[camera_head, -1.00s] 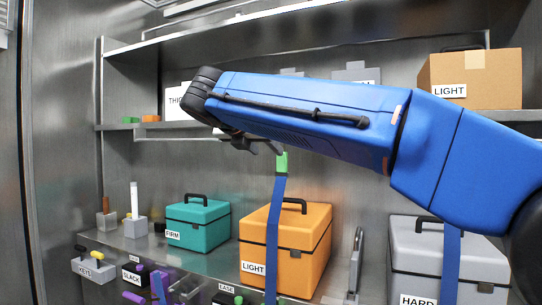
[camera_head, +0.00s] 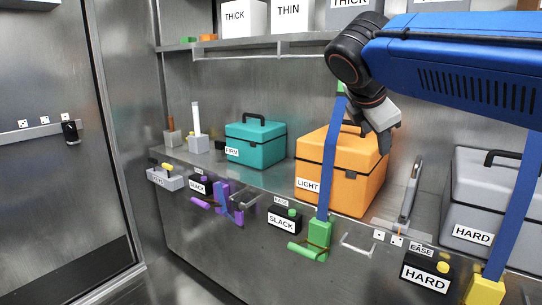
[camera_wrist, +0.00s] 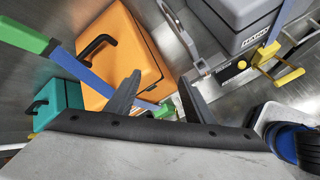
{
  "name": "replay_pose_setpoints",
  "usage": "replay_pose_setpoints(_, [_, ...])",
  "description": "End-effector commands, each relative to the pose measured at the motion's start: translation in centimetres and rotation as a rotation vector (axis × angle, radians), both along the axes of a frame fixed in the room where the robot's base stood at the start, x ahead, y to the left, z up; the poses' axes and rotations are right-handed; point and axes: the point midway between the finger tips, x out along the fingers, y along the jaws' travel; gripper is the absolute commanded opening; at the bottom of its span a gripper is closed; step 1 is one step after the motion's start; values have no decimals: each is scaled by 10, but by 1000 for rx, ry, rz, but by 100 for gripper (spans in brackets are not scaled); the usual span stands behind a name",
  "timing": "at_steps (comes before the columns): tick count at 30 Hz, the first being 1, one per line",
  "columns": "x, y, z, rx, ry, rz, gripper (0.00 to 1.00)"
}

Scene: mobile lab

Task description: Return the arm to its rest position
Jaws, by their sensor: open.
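My blue arm (camera_head: 465,75) reaches in from the right at the height of the upper shelf. My gripper (camera_head: 384,145) hangs down from its black wrist, in front of the orange LIGHT case (camera_head: 330,190) and right of the blue strap there. In the wrist view my gripper (camera_wrist: 158,82) shows two dark fingers spread apart with nothing between them. The orange case (camera_wrist: 120,55) lies beyond the left finger, and the blue strap (camera_wrist: 90,75) crosses behind the fingers. Whether the gripper touches the case cannot be told.
A teal FIRM case (camera_head: 255,145) and a grey HARD case (camera_head: 490,200) stand on the lower shelf. Blue straps hang in front, ending in a green buckle (camera_head: 318,240) and a yellow one (camera_head: 485,290). Labelled boxes stand on the upper shelf (camera_head: 230,47). Open floor lies at lower left.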

Motion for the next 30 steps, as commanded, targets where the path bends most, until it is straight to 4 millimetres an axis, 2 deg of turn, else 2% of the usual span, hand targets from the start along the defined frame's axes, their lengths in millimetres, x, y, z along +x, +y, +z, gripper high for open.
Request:
replay_pose_setpoints(1, [-18,-15,-23,87,-9,-76,48])
replay_pose_setpoints(3, [-40,-28,-55,219,-25,-189,48])
replay_pose_setpoints(9, [-107,-51,-146,584,-77,-556,48])
replay_pose_setpoints(15, [-172,-56,-232,924,-138,-973,48])
replay_pose_setpoints(18, [-197,-53,-267,1057,-168,-1164,48])
replay_pose_setpoints(21, [-214,-50,-291,1154,-191,-1305,48])
replay_pose_setpoints(24, [-223,-47,-305,1212,-205,-1393,48])
replay_pose_setpoints(30, [-227,-46,-311,1237,-212,-1435,48])
